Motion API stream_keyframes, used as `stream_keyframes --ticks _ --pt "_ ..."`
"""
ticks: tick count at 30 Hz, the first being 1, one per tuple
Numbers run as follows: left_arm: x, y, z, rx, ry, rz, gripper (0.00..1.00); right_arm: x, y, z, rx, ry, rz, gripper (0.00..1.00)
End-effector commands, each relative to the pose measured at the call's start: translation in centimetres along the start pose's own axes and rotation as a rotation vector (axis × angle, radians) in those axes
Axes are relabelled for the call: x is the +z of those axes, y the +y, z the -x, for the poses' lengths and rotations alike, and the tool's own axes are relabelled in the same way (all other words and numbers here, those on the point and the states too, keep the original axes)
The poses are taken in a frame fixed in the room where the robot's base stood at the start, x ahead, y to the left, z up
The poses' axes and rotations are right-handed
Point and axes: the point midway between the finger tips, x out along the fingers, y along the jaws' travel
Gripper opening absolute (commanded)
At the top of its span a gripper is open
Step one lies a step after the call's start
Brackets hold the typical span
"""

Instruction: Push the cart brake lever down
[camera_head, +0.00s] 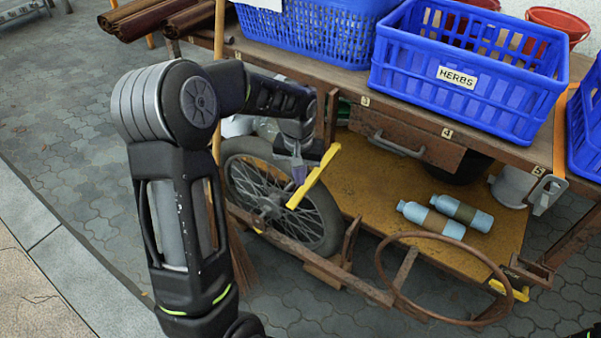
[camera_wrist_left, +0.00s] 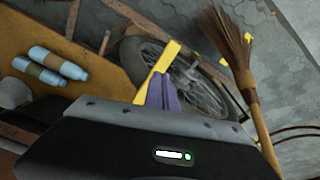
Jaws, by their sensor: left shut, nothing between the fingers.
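The cart brake lever (camera_head: 314,176) is a yellow bar that slants in front of the cart wheel (camera_head: 284,193). In the left wrist view the lever (camera_wrist_left: 164,66) stands at the middle, with the spoked wheel (camera_wrist_left: 185,72) behind it. My left gripper (camera_head: 298,174) is shut and empty. Its purple fingertips (camera_wrist_left: 162,92) are right beside the lever, overlapping its lower part in the wrist view; I cannot tell whether they touch it. My right gripper is not in view.
Blue crates, one labelled HERBS (camera_head: 459,76), stand on the cart top. Two bottles (camera_head: 431,219) lie on the yellowish lower shelf. A rusty ring (camera_head: 382,266) sticks out in front. A broom (camera_wrist_left: 231,57) stands near the wheel. Grey paving (camera_head: 70,130) is clear at left.

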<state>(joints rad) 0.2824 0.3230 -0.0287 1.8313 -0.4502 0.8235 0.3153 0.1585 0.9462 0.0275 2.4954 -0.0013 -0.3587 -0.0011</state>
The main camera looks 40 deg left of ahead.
Motion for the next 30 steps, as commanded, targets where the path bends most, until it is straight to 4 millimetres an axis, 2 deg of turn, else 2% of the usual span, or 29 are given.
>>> stream_keyframes --ticks 5,14,23,26,30 --pt "0.2 0.0 0.2 0.000 0.000 0.000 0.00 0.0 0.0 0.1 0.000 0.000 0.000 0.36" --pt "2.9 -0.1 1.4 -0.001 0.000 0.000 0.00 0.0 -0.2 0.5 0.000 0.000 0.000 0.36" --pt "2.9 0.0 1.4 0.000 0.000 0.000 0.00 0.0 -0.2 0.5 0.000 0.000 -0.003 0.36" --pt "2.9 0.0 2.0 0.000 0.001 0.000 0.00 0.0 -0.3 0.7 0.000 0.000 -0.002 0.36" --pt "2.8 0.0 3.7 0.000 0.002 0.001 0.00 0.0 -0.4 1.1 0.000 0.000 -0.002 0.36"
